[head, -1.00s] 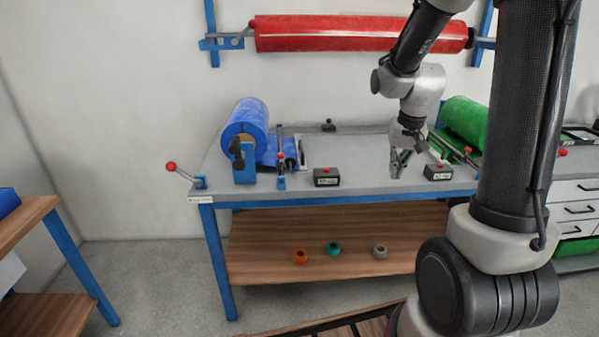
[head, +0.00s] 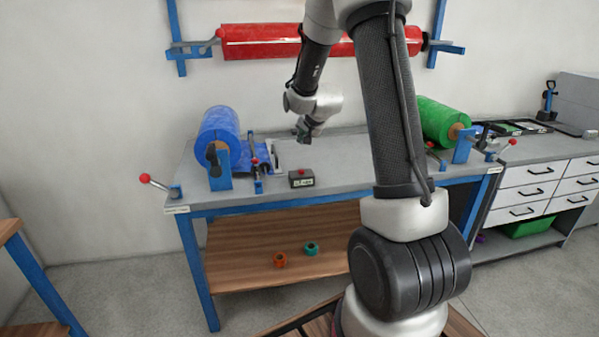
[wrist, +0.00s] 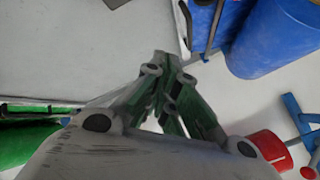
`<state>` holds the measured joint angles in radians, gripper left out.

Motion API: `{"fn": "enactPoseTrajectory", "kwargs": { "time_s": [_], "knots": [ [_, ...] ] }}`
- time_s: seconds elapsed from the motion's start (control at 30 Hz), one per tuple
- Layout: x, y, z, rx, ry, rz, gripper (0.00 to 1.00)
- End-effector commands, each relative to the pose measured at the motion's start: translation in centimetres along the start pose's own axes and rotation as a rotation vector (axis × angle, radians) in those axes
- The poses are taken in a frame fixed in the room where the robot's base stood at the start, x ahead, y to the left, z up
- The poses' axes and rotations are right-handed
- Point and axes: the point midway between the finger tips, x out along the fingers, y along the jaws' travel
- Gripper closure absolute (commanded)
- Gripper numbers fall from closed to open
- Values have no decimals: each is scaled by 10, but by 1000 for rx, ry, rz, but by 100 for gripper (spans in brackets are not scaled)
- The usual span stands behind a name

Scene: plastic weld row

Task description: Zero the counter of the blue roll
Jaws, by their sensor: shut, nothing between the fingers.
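The blue roll (head: 218,132) lies on its blue stand at the left end of the bench, with a blue sheet pulled out toward the right. It also shows at the upper right of the wrist view (wrist: 275,38). The counter (head: 301,178), a small dark box with a red button on top and a light display, sits on the bench to the right of the roll. My gripper (head: 303,138) appears above and behind the counter, apart from it. In the wrist view my gripper (wrist: 165,58) has its fingertips together and empty.
The green roll (head: 438,122) is on the right end of the bench, partly behind my arm. A lever with a red knob (head: 146,178) sticks out at the left. A red roll (head: 300,41) hangs on the wall. Orange and teal rings lie on the lower shelf.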

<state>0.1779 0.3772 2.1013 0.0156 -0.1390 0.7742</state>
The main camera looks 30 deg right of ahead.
Motion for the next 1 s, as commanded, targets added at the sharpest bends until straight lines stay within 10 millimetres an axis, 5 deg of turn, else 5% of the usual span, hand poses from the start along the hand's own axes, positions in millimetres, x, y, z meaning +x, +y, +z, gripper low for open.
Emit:
{"fn": "enactPoseTrajectory", "kwargs": {
  "time_s": [0.27,1.0],
  "knots": [
    [5,4,4,-1,-2,2,100],
    [60,44,44,-2,-2,1,100]
  ]
}}
